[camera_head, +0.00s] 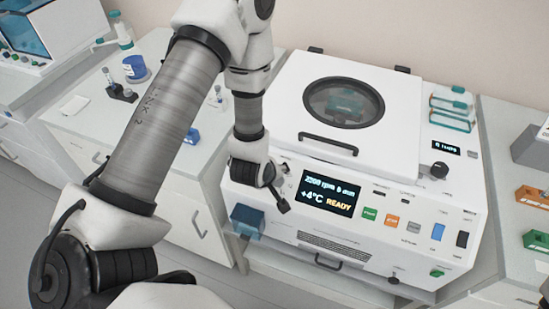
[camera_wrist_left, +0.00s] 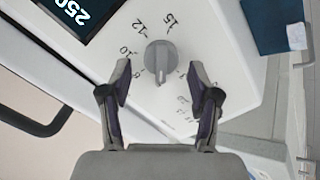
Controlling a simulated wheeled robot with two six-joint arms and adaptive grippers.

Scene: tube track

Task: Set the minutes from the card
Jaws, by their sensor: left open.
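The centrifuge (camera_head: 400,120) is a white machine with its lid shut. My left gripper (camera_head: 278,192) is at the left of the front panel. In the left wrist view, a grey knob (camera_wrist_left: 160,58) lies just ahead of and between the open fingers of my left gripper (camera_wrist_left: 160,90), apparently not gripped. Printed numbers such as 8, 10, 12 and 15 ring the knob. Its ridge points down in that view. I cannot identify the card for certain. My right gripper is not in view.
A blue box (camera_head: 247,220) sits at the panel's lower left. A small white sheet (camera_head: 73,105) lies on the left bench.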

